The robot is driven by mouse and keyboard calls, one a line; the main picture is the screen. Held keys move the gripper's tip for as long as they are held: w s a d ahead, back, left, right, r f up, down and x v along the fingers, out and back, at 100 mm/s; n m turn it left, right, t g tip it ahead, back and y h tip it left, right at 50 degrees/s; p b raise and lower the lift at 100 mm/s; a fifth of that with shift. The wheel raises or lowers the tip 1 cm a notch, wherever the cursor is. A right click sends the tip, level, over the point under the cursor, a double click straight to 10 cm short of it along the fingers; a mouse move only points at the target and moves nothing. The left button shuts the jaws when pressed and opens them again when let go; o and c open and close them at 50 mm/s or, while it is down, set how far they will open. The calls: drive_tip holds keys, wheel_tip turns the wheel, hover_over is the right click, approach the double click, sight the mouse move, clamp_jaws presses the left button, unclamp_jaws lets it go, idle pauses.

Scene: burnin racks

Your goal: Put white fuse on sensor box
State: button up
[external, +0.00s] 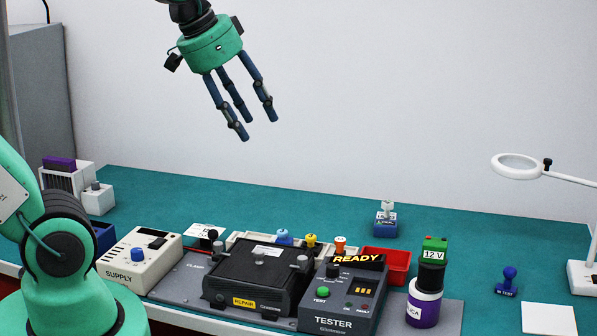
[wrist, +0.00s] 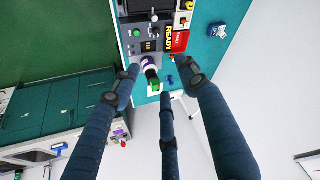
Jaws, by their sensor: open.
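A small white-topped, knobbed piece (external: 388,206), which may be the white fuse, stands upright on a small blue box (external: 385,229) at the back of the bench. The box's label is too small to read, so I cannot tell if it is the sensor box. The blue box also shows at the upper right of the wrist view (wrist: 216,31). My gripper (external: 256,123) is high above the back of the bench, to the left of the blue box, with its three fingers spread and nothing between them. No other piece is clearly a white fuse.
The front is crowded: supply (external: 139,262), black repair unit (external: 259,278), tester (external: 342,299), red bin (external: 385,264) and a purple-white jar (external: 423,305) under a 12 V block (external: 433,255). A blue stamp (external: 508,282) and magnifier lamp (external: 518,166) are right. The teal bench's back (external: 290,205) is clear.

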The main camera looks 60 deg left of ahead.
drive_tip(key=s+d+f, duration=0.1)
drive_tip(key=s, duration=0.7)
drive_tip(key=shift+f+n, duration=0.3)
idle(0.8)
